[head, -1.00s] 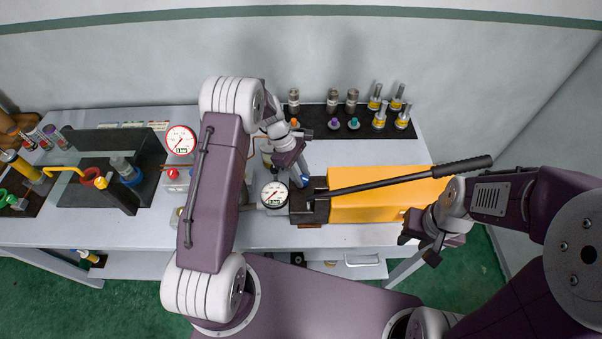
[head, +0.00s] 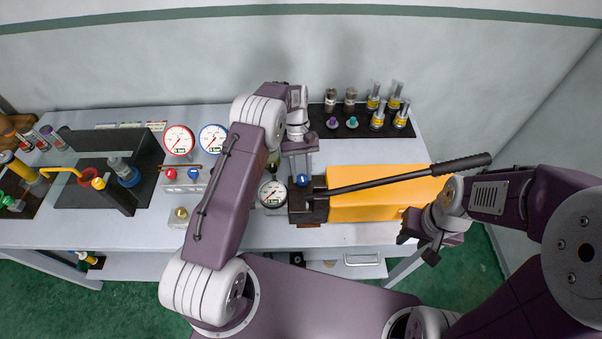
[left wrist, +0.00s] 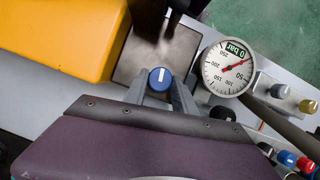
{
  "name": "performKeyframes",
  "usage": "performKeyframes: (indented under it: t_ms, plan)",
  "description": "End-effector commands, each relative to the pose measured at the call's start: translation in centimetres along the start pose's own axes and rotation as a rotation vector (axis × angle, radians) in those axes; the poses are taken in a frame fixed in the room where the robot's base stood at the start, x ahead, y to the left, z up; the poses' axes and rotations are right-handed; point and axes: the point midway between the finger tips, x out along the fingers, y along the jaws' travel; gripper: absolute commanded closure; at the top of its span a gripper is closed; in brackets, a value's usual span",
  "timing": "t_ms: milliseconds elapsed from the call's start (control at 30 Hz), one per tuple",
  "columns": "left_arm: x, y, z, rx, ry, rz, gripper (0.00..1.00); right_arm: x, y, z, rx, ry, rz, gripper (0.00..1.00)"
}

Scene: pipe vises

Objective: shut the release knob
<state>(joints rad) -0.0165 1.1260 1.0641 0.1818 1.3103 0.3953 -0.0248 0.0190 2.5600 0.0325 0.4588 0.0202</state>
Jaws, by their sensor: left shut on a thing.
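The release knob is a small blue knob (head: 302,180) with a white mark. It sits on the dark pump block (head: 306,208) at the left end of the yellow tank (head: 370,207). In the left wrist view the knob (left wrist: 160,78) lies between the fingertips, its white mark pointing up and down the picture. My left gripper (head: 301,175) reaches it from behind and is shut on it; it also shows in the left wrist view (left wrist: 161,84). My right gripper (head: 420,246) is open and empty, in front of the tank's right end.
A long black pump handle (head: 410,178) slants over the tank. A pressure gauge (head: 272,194) beside the block reads 0 bar in the left wrist view (left wrist: 228,68). Fittings stand on a black mat (head: 365,131) behind.

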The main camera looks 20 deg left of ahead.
Motion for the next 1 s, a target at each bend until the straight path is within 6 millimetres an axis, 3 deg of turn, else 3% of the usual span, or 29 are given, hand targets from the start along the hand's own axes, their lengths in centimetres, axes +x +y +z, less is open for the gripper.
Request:
performKeyframes:
  t_ms: [333, 933, 967, 1000]
  plan:
    - [-0.3, 0.25, -0.13, 0.139, 0.009, -0.054, 1.0, 0.2, 0.0, 0.02, 0.0, 0.0, 0.0, 0.64]
    - [-0.32, 0.25, -0.12, 0.171, 0.009, -0.067, 1.0, 0.23, 0.0, 0.02, 0.0, 0.0, 0.0, 0.64]
    - [-0.32, 0.25, -0.12, 0.171, 0.009, -0.067, 0.65, 0.23, 0.0, 0.02, 0.0, 0.0, 0.0, 0.64]
    - [-0.31, 0.25, -0.12, 0.171, 0.009, -0.067, 0.54, 0.23, 0.01, 0.02, 0.0, 0.0, 0.0, 0.64]
